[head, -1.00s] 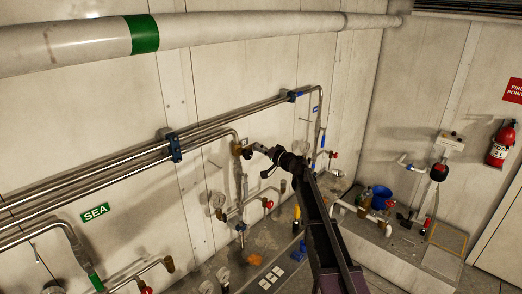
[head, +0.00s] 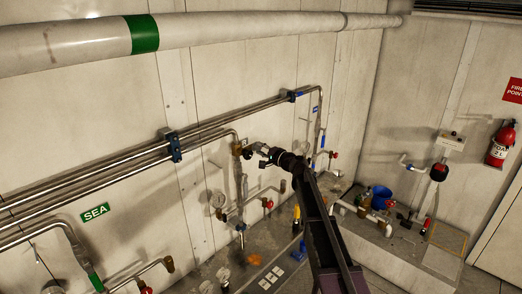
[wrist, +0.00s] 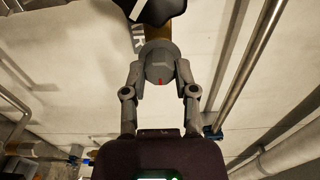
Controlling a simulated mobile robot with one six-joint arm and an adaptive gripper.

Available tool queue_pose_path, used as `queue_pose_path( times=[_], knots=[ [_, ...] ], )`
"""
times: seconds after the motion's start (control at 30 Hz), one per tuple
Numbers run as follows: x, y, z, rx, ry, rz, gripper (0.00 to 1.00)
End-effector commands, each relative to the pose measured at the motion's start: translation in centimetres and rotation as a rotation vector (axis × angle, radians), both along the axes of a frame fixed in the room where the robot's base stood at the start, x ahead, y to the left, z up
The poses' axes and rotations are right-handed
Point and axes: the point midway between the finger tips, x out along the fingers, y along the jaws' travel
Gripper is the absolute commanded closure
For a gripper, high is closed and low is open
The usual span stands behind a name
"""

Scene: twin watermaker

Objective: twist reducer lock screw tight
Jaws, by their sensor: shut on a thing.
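The reducer lock screw shows in the wrist view as a grey round head (wrist: 160,66) with a small red mark on its face. My gripper (wrist: 160,78) has one finger on each side of the head and is shut on it. Behind the head is a brass body (wrist: 158,33), and a black lobed knob (wrist: 155,9) sits at the top edge. In the head view my gripper (head: 255,153) reaches left to the brass fitting (head: 237,149) on the wall pipe. The screw is too small to make out there.
Steel pipes (head: 100,167) run along the wall left of my gripper. The wall in the wrist view carries lettering, partly hidden.

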Motion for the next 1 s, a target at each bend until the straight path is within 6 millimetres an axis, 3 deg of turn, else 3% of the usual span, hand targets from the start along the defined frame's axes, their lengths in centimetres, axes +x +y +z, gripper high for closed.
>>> queue_pose_path(
  times=[0.27, 0.3, 0.4, 1.0],
  knots=[
    [0.13, 0.04, 0.08, 0.005, 0.001, -0.001, 1.00],
    [0.12, 0.04, 0.08, 0.005, 0.001, -0.001, 0.57],
    [0.10, 0.03, 0.07, 0.003, 0.001, -0.001, 0.29],
    [-0.59, -0.68, 0.01, 0.001, -0.001, -0.001, 0.29]
  ],
)
